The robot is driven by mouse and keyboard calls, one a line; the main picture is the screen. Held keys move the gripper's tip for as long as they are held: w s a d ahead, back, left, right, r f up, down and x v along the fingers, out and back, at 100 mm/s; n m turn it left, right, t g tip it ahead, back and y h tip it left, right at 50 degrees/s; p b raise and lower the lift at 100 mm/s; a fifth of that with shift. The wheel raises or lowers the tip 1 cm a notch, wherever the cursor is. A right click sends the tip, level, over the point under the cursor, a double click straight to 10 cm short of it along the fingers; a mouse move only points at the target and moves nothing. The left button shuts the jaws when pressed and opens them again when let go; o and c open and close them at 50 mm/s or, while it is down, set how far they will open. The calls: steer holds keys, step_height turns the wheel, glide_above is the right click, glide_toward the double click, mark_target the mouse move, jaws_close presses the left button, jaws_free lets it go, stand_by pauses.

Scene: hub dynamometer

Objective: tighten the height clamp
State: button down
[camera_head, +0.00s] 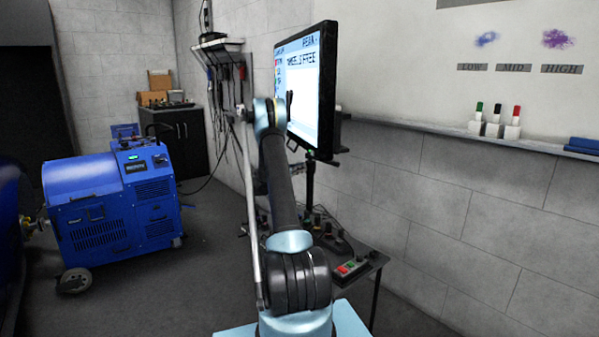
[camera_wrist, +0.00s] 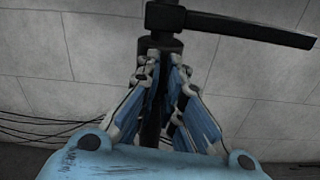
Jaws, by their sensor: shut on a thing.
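In the wrist view my gripper (camera_wrist: 162,68) has its blue and grey fingers drawn together at the dark height clamp (camera_wrist: 160,44), a collar on a black post. The fingertips are shut on it from below, and the exact contact is partly hidden by the fingers. The post (camera_wrist: 152,118) shows between the fingers. A black block with a long lever-like bar (camera_wrist: 245,27) stands just above the collar, the bar reaching to the right. In the head view the monitor (camera_head: 308,90) stands on a black stand post (camera_head: 310,185); my arm hides my gripper there.
A small table (camera_head: 372,262) with a button box (camera_head: 350,268) stands beside my arm at the wall. A marker shelf (camera_head: 440,125) runs along the right wall. A blue machine (camera_head: 110,205) on wheels stands at left. The floor between is clear apart from cables.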

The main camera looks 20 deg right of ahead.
steer(key=shift+d, duration=0.1)
steer(key=m, duration=0.8)
steer(key=s+m, duration=0.1)
steer(key=m, duration=0.4)
steer(key=shift+d+f, duration=0.2)
steer(key=shift+f, duration=0.1)
steer(key=shift+f+m, duration=0.2)
steer(key=shift+m, duration=1.6)
steer(key=shift+s, duration=0.1)
steer(key=c, duration=1.7)
jaws_free()
steer(key=shift+d+f, duration=0.1)
